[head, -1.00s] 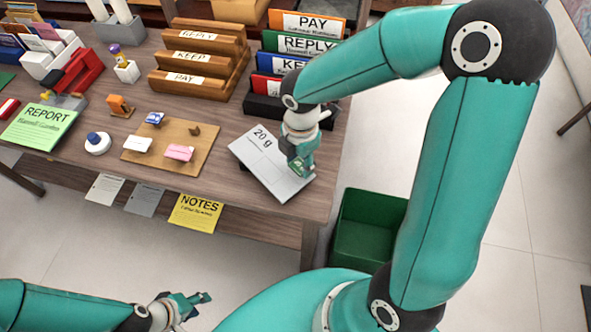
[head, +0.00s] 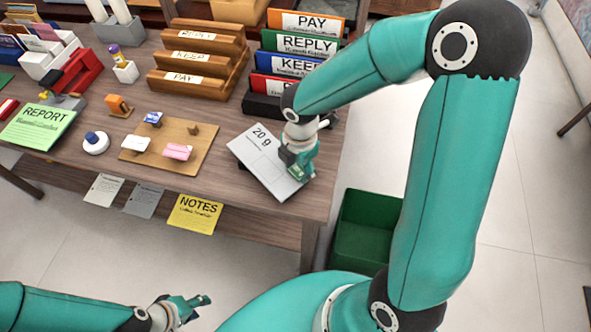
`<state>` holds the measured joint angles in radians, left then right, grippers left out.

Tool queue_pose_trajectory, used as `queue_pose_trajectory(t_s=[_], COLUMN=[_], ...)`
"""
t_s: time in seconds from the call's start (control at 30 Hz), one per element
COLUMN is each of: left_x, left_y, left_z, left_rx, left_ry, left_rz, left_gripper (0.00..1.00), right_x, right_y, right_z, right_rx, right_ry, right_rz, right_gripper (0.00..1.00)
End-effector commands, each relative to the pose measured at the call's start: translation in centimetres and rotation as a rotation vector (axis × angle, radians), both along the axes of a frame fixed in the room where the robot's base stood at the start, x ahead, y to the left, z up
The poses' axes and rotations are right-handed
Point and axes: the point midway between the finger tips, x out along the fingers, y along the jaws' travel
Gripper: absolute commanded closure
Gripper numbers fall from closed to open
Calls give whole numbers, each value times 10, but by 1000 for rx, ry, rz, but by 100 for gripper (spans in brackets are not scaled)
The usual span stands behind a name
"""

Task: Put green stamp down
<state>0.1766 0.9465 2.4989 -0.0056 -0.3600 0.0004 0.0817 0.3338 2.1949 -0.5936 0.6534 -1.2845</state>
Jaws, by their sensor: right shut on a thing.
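The green stamp (head: 298,171) is a small green piece at the tip of my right gripper (head: 299,168). My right gripper is shut on it, over the lower right part of a white sheet marked "20 g" (head: 258,154). The fingers partly hide the stamp, and I cannot tell whether it touches the sheet. My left gripper (head: 196,308) appears open and empty, low in the head view, in front of the desk and well away from the stamp.
A wooden board (head: 203,145) with blue, white and pink pieces lies left of the sheet. Wooden racks (head: 200,60) and labelled folders (head: 300,65) stand behind. A green bin (head: 350,240) is on the floor beyond the desk's right edge.

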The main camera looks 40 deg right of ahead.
Motion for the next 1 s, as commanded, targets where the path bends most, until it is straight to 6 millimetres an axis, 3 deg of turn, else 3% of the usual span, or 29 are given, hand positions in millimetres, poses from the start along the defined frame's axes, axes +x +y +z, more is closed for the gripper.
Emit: queue_pose_trajectory(t_s=[0.03,0.1,0.67,0.9,1.0], left_x=[0,0,0,0,0], left_y=[0,0,0,0,0], left_z=[-3,-3,-1,12,14], left_rx=[0,0,0,0,0], left_ry=[0,0,0,0,0], left_rz=[0,0,0,0,0], left_gripper=[60,60,60,60,60], right_x=[-7,-7,-6,-4,-4], right_y=[2,2,2,1,1], right_z=[-11,-12,-7,14,33], right_rx=[5,5,3,1,2], right_ry=[25,26,21,15,12], right_rz=[4,4,4,3,2], right_gripper=[43,31,31,31,31])
